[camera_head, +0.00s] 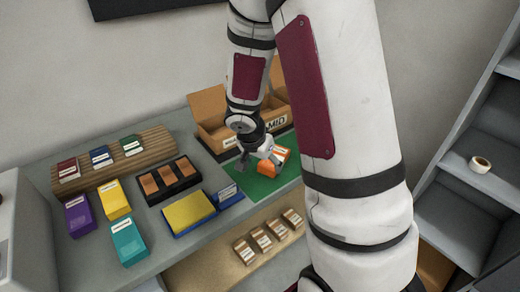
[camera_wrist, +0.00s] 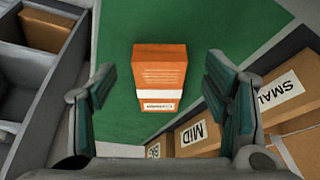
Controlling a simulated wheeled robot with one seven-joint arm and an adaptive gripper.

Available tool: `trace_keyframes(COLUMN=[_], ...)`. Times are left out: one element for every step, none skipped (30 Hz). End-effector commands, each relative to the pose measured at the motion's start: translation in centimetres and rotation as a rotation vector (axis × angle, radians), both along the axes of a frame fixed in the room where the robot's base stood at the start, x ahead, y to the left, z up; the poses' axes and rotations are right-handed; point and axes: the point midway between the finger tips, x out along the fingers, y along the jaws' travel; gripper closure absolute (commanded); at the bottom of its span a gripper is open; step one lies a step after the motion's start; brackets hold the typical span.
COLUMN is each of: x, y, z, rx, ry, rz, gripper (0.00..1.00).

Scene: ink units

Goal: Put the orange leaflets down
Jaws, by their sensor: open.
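The orange leaflets (camera_wrist: 160,70) form a block with a white label and white lines on top. They rest on a green mat (camera_wrist: 118,118). In the wrist view my gripper (camera_wrist: 163,85) is open, its two fingers apart on the left and right of the leaflets, with gaps on both sides and nothing held. In the head view my gripper (camera_head: 264,156) is over the mat, right beside the orange leaflets (camera_head: 271,168), and partly covers them. The green mat also shows in the head view (camera_head: 258,189).
Open cardboard boxes (camera_head: 212,132) stand behind the mat, labelled MID and SMALL in the wrist view. A black tray (camera_head: 168,196) of brown blocks, a yellow pad (camera_head: 188,212) and purple, yellow and teal boxes lie left. A tape roll (camera_head: 480,164) is on the right shelf.

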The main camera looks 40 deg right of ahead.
Motion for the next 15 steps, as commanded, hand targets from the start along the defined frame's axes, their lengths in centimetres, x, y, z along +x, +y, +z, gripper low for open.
trace_keyframes(x=[-0.2,-0.3,-0.5,-0.6,-0.7,-0.8,-0.9,-1.0,-1.1,-1.1,-1.2,-1.3,-1.3,-1.4,-1.4], y=[0.4,0.6,0.9,1.2,1.4,1.7,1.9,2.1,2.3,2.5,2.6,2.8,2.9,3.0,3.1], z=[1.4,2.0,2.8,3.4,4.0,4.7,5.2,5.7,6.3,6.7,7.1,7.5,7.8,8.0,8.3], rx=[0.000,0.000,0.001,0.000,0.000,0.000,0.000,0.000,0.000,0.000,-0.001,0.000,0.000,0.000,0.000], ry=[-0.006,-0.005,-0.006,-0.005,-0.005,-0.005,-0.004,-0.005,-0.003,-0.003,-0.004,-0.002,-0.002,-0.002,-0.002], rz=[0.000,0.000,-0.001,0.000,0.001,0.001,-0.002,0.001,0.000,0.000,0.000,0.001,-0.001,0.000,-0.001], gripper=[0.30,0.30,0.30,0.30,0.30,0.30,0.30,0.30,0.30,0.30,0.30,0.30,0.30,0.30,0.30])
